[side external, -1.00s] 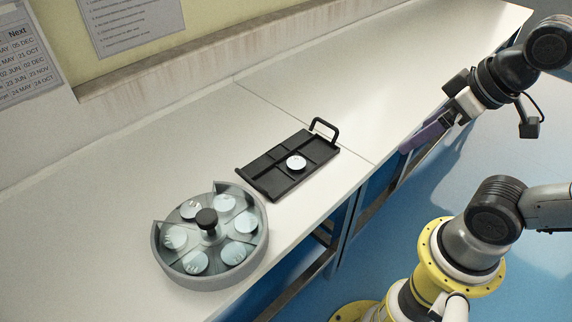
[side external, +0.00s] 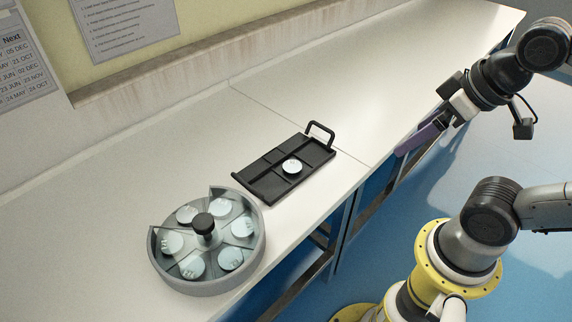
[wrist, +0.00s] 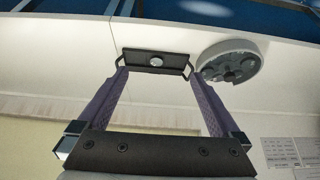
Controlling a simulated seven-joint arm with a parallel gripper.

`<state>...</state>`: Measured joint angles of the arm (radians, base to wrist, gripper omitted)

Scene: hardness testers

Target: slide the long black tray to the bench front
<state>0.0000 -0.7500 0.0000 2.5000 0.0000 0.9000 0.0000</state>
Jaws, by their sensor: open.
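The long black tray (side external: 315,152) lies flat on the white bench (side external: 400,75), a little back from its front edge. It has low walls and dividers, and a raised loop handle stands at its right end. A pale round disc (side external: 292,166) lies in one of its compartments. In the wrist view the tray (wrist: 175,66) shows beyond my fingertips, with the disc (wrist: 157,61) near its middle. My gripper (side external: 419,139) has purple fingers, is open and empty, and is right of the tray and apart from it. Its spread fingers also show in the wrist view (wrist: 158,75).
A round grey carousel (side external: 208,284) holding several pale discs, with a black centre knob, stands left of the tray near the bench front. A wall with posted sheets (side external: 125,22) runs behind. The bench right of and behind the tray is clear.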

